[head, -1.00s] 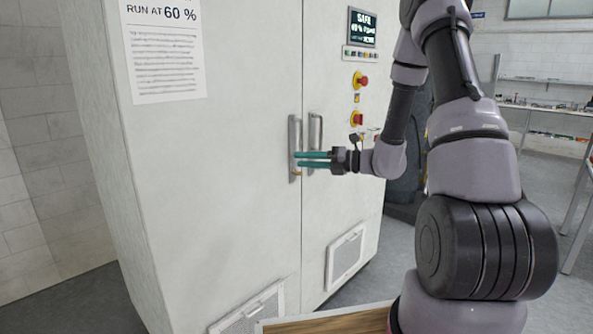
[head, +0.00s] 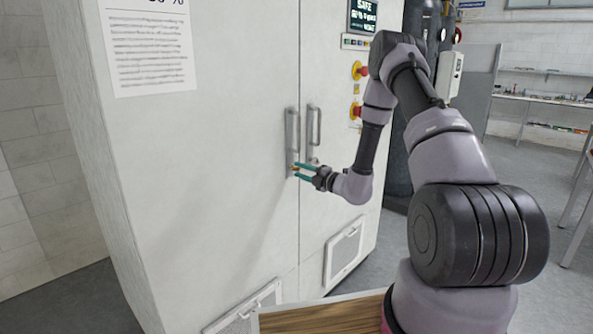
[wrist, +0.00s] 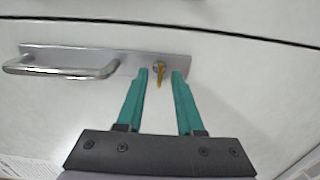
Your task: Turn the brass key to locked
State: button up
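The brass key (wrist: 160,78) sticks out of a lock on the metal handle plate (wrist: 118,58) in the wrist view. My gripper (wrist: 159,75) is open, with its two teal fingers on either side of the key and a gap visible to each. How deep the fingertips reach along the key is hard to tell. In the head view my gripper (head: 296,171) is at the lower end of the left door's handle plate (head: 292,120). The key is too small there to read its angle.
The white cabinet (head: 220,190) has two doors, with a second handle (head: 313,125) just right of the first. A wooden surface (head: 335,318) is at the bottom.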

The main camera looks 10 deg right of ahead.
jog(key=shift+x, duration=1.2)
grip_shut()
